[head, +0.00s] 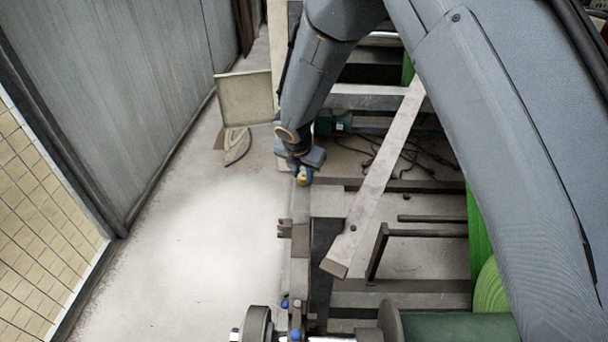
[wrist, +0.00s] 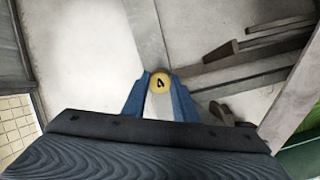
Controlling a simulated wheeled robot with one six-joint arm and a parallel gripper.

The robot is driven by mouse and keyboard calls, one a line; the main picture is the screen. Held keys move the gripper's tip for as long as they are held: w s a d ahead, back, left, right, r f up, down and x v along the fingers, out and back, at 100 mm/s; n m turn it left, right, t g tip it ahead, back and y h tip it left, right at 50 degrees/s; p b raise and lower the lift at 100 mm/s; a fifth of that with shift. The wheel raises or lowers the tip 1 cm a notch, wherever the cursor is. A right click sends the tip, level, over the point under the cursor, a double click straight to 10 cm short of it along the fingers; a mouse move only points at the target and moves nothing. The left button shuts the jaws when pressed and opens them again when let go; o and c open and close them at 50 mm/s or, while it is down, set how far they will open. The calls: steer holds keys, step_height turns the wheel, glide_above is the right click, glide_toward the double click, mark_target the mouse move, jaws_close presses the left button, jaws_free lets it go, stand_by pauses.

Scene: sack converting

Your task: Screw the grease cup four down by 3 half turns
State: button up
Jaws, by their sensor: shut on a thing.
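The grease cup four (wrist: 160,82) shows in the wrist view as a round yellow cap with a dark 4 on it. The blue fingers of my gripper (wrist: 160,90) stand on both sides of the cap and are shut on it. In the head view my gripper (head: 303,175) points down at the far end of a long grey beam, with the yellow cup (head: 303,179) between its fingers. The cup's lower part and its seat are hidden.
The grey beam (head: 300,210) runs toward the machine's near end, where small blue-topped parts (head: 296,305) stand beside a roller (head: 258,328). A slanted flat bar (head: 375,180) lies close on the right. The floor (head: 220,220) on the left is clear up to the wall.

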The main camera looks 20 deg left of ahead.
steer(key=m, duration=0.5)
steer(key=shift+a+m+h+b, duration=0.1)
steer(key=shift+m+h+b, duration=0.25)
steer(key=shift+m+h, duration=0.05)
steer(key=m+g, duration=0.1)
steer(key=m, duration=0.4)
steer(key=shift+w+h, duration=0.1)
steer(key=shift+h, duration=0.2)
steer(key=m+g+b, duration=0.1)
steer(key=m, duration=0.5)
steer(key=shift+m, duration=0.4)
steer(key=m, duration=0.5)
steer(key=shift+w+g, duration=0.1)
steer(key=shift+g, duration=0.3)
steer(key=m, duration=0.3)
steer(key=m+y, duration=0.1)
steer(key=m, duration=0.2)
steer(key=shift+r+g, duration=0.1)
steer(key=shift+g, duration=0.2)
steer(key=m+p, duration=0.1)
steer(key=m, duration=0.5)
steer(key=shift+m+y+p, duration=0.3)
steer(key=shift+m+y, duration=0.1)
steer(key=m+p, duration=0.1)
steer(key=m, duration=0.3)
steer(key=shift+y, duration=0.4)
steer(key=shift+w+m+y+p, duration=0.1)
steer(key=shift+m+y+p, duration=0.2)
steer(key=shift+m+p, duration=1.2)
